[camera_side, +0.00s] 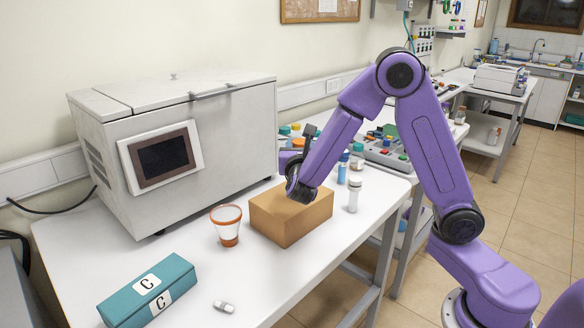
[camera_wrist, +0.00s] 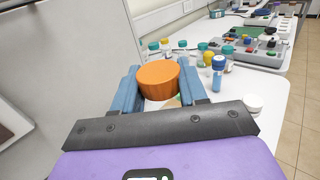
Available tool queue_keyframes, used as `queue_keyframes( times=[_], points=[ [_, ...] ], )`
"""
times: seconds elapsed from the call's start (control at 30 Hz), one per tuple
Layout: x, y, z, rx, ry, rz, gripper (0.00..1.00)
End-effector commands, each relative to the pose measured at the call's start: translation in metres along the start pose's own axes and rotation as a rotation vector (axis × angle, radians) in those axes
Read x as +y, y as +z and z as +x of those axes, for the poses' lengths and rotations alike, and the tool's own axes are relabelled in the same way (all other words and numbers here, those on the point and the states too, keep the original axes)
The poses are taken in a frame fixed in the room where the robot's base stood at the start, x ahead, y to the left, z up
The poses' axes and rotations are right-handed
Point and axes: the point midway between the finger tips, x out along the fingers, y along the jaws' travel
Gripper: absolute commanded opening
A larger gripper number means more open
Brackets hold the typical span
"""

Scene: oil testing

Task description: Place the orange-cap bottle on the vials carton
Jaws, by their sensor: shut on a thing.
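My gripper (camera_wrist: 160,82) is shut on the orange-cap bottle (camera_wrist: 158,77), whose cap shows between the two blue fingers in the wrist view. Most of the bottle's body is hidden. In the side view my gripper (camera_side: 297,180) is at the back part of a plain brown carton (camera_side: 291,225), and the bottle cannot be made out there. I cannot tell whether the bottle touches the carton. A teal box marked C (camera_side: 149,291) lies at the table's front left. No label shows which box is the vials carton.
A large grey machine (camera_side: 190,140) stands at the left. A cup with orange bands (camera_side: 228,226) is left of the brown carton. A white-capped vial (camera_side: 353,194) and a blue-capped vial (camera_side: 343,167) stand to its right. A small clear vial (camera_side: 223,306) lies in front.

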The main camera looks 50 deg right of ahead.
Motion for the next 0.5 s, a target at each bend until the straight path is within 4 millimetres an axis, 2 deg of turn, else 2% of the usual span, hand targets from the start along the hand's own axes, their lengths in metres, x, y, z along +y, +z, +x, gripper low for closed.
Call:
queue_keyframes(
  times=[0.13,0.5],
  points=[
    [0.009,-0.019,0.012,0.0,-0.001,-0.002,0.0],
    [0.02,-0.042,0.023,0.0,0.0,-0.002,0.0]
  ],
)
